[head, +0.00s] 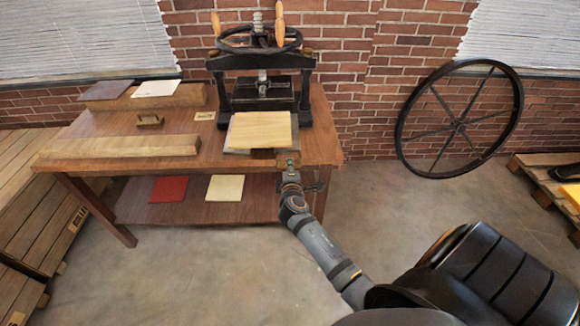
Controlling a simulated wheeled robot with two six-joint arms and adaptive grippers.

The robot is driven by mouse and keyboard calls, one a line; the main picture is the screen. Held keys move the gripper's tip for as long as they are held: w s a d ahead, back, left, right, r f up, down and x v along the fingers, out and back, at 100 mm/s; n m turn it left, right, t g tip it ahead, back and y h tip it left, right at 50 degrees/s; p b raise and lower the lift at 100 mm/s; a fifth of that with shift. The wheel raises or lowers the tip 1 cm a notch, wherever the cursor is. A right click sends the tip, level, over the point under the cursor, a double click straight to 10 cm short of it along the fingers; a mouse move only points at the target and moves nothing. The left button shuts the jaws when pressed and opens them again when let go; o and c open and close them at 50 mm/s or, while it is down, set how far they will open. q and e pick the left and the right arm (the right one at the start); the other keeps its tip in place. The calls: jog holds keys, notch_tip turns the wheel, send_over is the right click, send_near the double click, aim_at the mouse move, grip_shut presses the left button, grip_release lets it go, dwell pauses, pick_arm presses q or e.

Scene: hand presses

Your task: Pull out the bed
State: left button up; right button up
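The black press (262,85) stands at the back of the wooden table, with a handwheel (258,38) on top. Its bed shows as a dark grey plate edge (228,149) below a pale wooden board (259,131). Board and bed stick out in front of the press's posts toward the table's front edge. My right gripper (288,160) is at the bed's front right, by a small brown piece (262,154) at its front edge. The fingers are too small to tell whether they are open or touching. My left gripper is out of view.
The wooden table (190,160) holds a long wooden beam (120,146) and a small brass-coloured box (150,121) at left. A red sheet (168,189) and a cream sheet (225,188) lie on the lower shelf. A large spoked wheel (459,126) leans against the brick wall at right.

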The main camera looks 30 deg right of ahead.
jog(key=shift+o, duration=1.1)
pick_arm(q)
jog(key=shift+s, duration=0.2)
pick_arm(e)
jog(key=shift+o, duration=0.2)
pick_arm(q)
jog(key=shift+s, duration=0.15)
pick_arm(e)
jog(key=shift+s+a, duration=0.1)
jog(key=v, duration=1.2)
